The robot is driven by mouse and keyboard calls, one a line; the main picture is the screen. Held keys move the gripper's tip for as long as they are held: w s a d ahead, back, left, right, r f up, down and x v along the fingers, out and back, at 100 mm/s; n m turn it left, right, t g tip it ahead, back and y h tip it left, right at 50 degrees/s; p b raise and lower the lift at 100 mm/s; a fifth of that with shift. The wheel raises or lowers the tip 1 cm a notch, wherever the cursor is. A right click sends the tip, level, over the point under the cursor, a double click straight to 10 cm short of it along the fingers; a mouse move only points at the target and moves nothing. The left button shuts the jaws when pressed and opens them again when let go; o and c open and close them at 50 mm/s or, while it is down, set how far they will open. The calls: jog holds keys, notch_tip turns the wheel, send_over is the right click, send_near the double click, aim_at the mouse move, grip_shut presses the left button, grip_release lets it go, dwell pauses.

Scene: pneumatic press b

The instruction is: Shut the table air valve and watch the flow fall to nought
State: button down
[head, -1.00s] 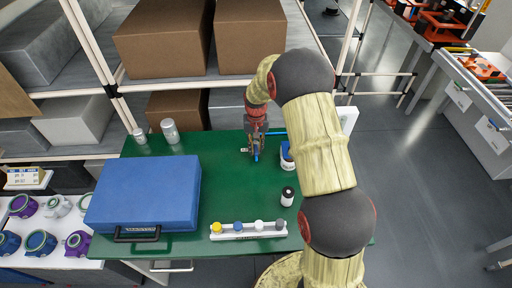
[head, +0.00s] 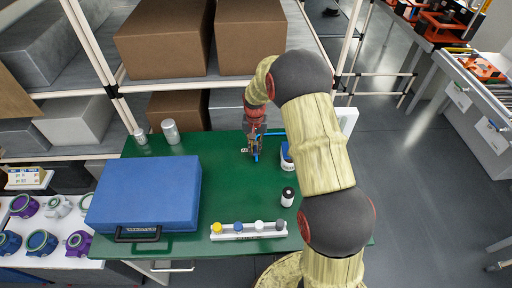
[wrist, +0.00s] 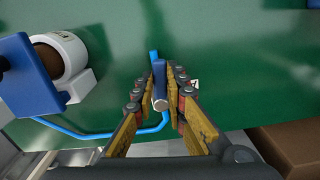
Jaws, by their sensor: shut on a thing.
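The table air valve shows in the wrist view as a blue handle (wrist: 159,72) with a round metal end, between my gripper's fingers (wrist: 160,84). My gripper is shut on this handle. Light-blue air tubing (wrist: 80,133) runs from the valve across the green table. In the head view my gripper (head: 255,153) is low over the back of the table, and it mostly hides the valve. A blue and white unit (head: 287,155) stands just right of it; in the wrist view a similar unit (wrist: 62,58) is at upper left. No flow reading is legible.
A large blue case (head: 145,193) covers the table's left side. A white strip with coloured knobs (head: 248,231) lies at the front, with a small black-topped bottle (head: 287,197) behind it. Two metal cans (head: 170,131) stand at back left. The green middle is clear.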

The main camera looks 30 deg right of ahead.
jog(key=m, duration=0.2)
jog(key=w+a+m+p, duration=0.1)
jog(key=m, duration=0.1)
jog(key=shift+a, duration=0.1)
jog(key=m, duration=0.2)
jog(key=w+m, duration=0.1)
jog(key=m, duration=0.1)
jog(key=m+p, duration=0.1)
jog(key=shift+w+a+m, duration=0.35)
jog(key=shift+m, duration=0.05)
jog(key=m, duration=0.1)
jog(key=w+m, duration=0.1)
jog(key=m, duration=0.1)
jog(key=shift+w+m, duration=0.15)
jog(key=shift+m, duration=0.15)
jog(key=shift+w+d+m+p, duration=0.15)
jog(key=shift+w+m, duration=0.15)
jog(key=shift+m, duration=0.5)
jog(key=shift+w+a+m+p, duration=0.15)
jog(key=shift+w+m, duration=0.1)
jog(key=shift+m, duration=0.55)
jog(key=shift+d, duration=0.1)
jog(key=c, duration=1.8)
grip_release()
